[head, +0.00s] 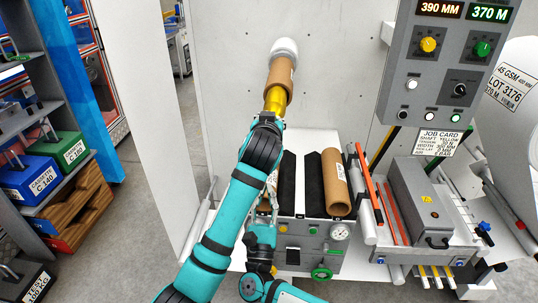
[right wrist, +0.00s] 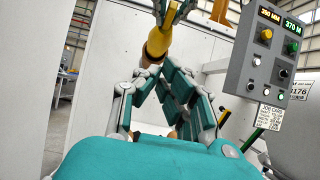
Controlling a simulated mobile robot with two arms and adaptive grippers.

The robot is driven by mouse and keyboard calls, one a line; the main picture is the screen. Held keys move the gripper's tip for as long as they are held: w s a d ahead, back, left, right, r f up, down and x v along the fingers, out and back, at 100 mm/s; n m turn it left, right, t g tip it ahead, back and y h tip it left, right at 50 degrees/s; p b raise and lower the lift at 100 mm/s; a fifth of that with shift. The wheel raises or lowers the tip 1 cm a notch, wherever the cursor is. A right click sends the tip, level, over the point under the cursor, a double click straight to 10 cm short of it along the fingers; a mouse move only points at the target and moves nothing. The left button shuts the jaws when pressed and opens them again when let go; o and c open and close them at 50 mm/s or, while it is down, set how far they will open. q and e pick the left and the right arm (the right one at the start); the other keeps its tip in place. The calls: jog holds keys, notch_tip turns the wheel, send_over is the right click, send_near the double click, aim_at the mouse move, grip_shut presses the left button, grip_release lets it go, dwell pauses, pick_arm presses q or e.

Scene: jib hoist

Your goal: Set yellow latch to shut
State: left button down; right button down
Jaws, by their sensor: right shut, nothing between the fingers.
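I cannot pick out a latch for certain. A small yellow piece (head: 293,256) shows on the grey front panel (head: 303,243), too small to read its setting. A yellow tube end (head: 275,99) sticks out of a brown core near the wall; it also shows in the right wrist view (right wrist: 158,42). My left gripper (head: 267,122) is at the near end of that tube; its fingers are mostly hidden. My right gripper (head: 266,203) is shut and empty, below the left one and partly behind my left arm. Its fingers also show in the right wrist view (right wrist: 154,78), below the yellow tube.
A brown core (head: 335,183) lies in a black cradle right of my arms. A control box (head: 440,60) with yellow and green knobs hangs at upper right. A green handwheel (head: 321,272) and gauge (head: 340,231) sit on the front panel.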

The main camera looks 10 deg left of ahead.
jog(key=w+r, duration=0.9)
jog(key=shift+w, duration=0.2)
jog(key=shift+r, duration=0.1)
pick_arm(q)
jog(key=shift+f, duration=0.1)
pick_arm(e)
jog(key=shift+r, duration=0.8)
pick_arm(q)
jog(key=c, duration=1.3)
grip_release()
pick_arm(e)
jog(key=shift+f, duration=0.1)
